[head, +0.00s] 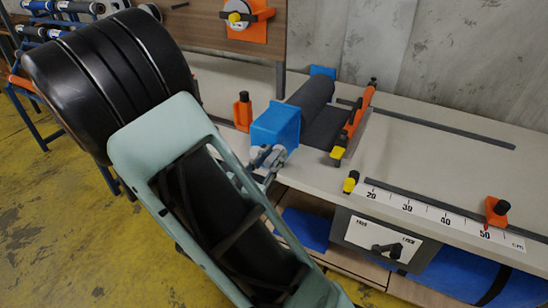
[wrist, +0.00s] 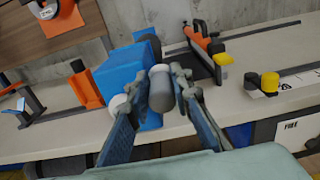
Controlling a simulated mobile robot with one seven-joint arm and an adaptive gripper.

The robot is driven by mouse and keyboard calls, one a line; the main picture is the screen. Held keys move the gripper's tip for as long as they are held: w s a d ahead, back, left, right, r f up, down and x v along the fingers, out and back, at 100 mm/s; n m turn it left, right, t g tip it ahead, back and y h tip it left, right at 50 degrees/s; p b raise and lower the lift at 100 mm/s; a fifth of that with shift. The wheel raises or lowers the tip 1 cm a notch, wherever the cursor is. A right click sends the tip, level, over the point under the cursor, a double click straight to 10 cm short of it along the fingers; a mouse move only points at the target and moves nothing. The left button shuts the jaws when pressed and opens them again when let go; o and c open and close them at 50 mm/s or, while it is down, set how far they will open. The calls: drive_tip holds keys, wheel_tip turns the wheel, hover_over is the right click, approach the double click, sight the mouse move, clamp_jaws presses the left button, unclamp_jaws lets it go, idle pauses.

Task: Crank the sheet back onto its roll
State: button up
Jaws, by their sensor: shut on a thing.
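The dark roll (head: 312,92) lies across the bench, with a blue housing (head: 275,126) at its near end. A short stretch of dark sheet (head: 327,127) shows between the roll and an orange bar (head: 354,122). My gripper (head: 268,157) is in front of the blue housing. In the wrist view, my gripper (wrist: 161,90) is shut on a grey cylindrical crank handle (wrist: 161,92), with one finger on each side. The crank arm behind the handle is mostly hidden. The blue housing (wrist: 130,80) fills the space just behind the fingers.
A ruler strip (head: 440,213) and an orange stop (head: 497,211) are on the bench's right part. Below the edge is a FREE/LOCK panel (head: 372,236) with a black lever (head: 388,250). An orange post (head: 242,112) stands left of the housing. The bench top at right is mostly bare.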

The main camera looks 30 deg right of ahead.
drive_tip(key=shift+o, duration=0.2)
drive_tip(key=shift+w+a+r+p, duration=0.25)
drive_tip(key=shift+r+p, duration=0.1)
drive_tip(key=shift+r, duration=0.1)
drive_tip(key=shift+w+a+r+p, duration=0.1)
drive_tip(key=shift+w+r+p, duration=0.15)
drive_tip(key=shift+r, duration=0.2)
drive_tip(key=shift+w+a+r+p, duration=0.25)
drive_tip(key=shift+w+a+p, duration=0.2)
drive_tip(key=shift+w, duration=0.05)
drive_tip(key=shift+c, duration=0.2)
drive_tip(key=shift+w+a+r+p, duration=0.1)
drive_tip(key=shift+w+a+p, duration=0.35)
drive_tip(key=shift+w+a, duration=0.75)
drive_tip(key=shift+o, duration=0.2)
drive_tip(key=shift+w+a+r+p, duration=0.3)
drive_tip(key=shift+w+r+p, duration=0.15)
drive_tip(key=shift+w, duration=0.3)
drive_tip(key=o, duration=0.8)
drive_tip(key=shift+w, duration=0.1)
drive_tip(key=o, duration=1.2)
drive_tip(key=shift+d, duration=0.1)
drive_tip(key=shift+o, duration=0.2)
